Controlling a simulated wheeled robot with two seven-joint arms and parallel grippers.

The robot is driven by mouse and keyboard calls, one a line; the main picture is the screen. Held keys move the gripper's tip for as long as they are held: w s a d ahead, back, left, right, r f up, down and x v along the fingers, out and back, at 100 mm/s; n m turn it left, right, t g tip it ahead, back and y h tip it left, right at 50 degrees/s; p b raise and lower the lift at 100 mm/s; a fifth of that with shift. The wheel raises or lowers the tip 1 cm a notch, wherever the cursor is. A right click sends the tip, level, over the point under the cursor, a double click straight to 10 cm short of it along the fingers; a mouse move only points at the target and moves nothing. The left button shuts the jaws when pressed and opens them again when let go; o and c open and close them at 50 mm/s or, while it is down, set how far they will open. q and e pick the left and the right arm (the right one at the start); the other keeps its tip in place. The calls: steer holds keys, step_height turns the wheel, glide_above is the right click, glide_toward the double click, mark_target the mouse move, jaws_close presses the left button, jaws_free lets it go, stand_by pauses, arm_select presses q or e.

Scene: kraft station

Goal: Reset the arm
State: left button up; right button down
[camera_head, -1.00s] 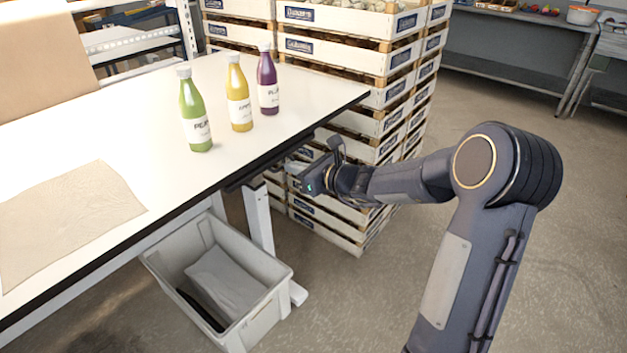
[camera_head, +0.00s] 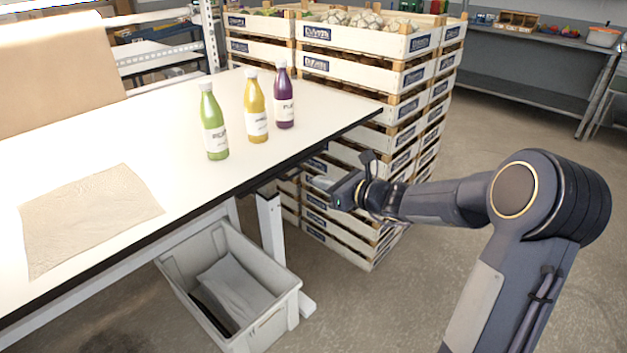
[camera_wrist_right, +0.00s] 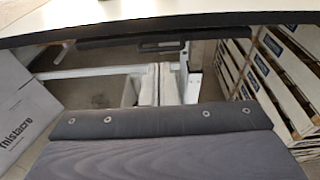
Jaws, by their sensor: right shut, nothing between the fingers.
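My right arm comes in from the right in the head view. Its gripper (camera_head: 335,190) is beside the table's (camera_head: 130,212) front edge, a little below the tabletop, in front of the stacked crates. The gripper is shut and empty. In the right wrist view, the dark gripper body (camera_wrist_right: 165,122) fills the lower part, below the table's edge (camera_wrist_right: 160,25). My left gripper is not in view.
Green (camera_head: 213,125), yellow (camera_head: 256,110) and purple (camera_head: 284,98) bottles stand upright on the table beside a brown sheet (camera_head: 90,215). Crate stacks (camera_head: 365,72) rise behind the table corner. A grey bin (camera_head: 270,325) sits on the floor below. Floor at right is open.

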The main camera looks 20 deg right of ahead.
steer(key=v, duration=0.7)
steer(key=s+a+r+n+g+y+p, duration=0.1)
steer(key=s+a+r+n+g+p, duration=0.25)
steer(key=s+a+n, duration=0.4)
steer(key=s+a+r+n+g+y+p, duration=0.2)
steer(key=s+a+r+n+g, duration=0.15)
steer(key=s+a+n, duration=0.45)
steer(key=s+d+f+n+h+p, duration=0.1)
steer(key=s+n+h+p, duration=0.1)
steer(key=s+n, duration=0.4)
steer(key=s+d+f+n+g+h+p, duration=0.1)
steer(key=s+n+h+p, duration=0.1)
steer(key=s+n, duration=0.4)
steer(key=shift+d+f+n+g+h, duration=0.2)
steer(key=shift+f+n+g+h, duration=0.1)
steer(key=shift+n+h, duration=0.65)
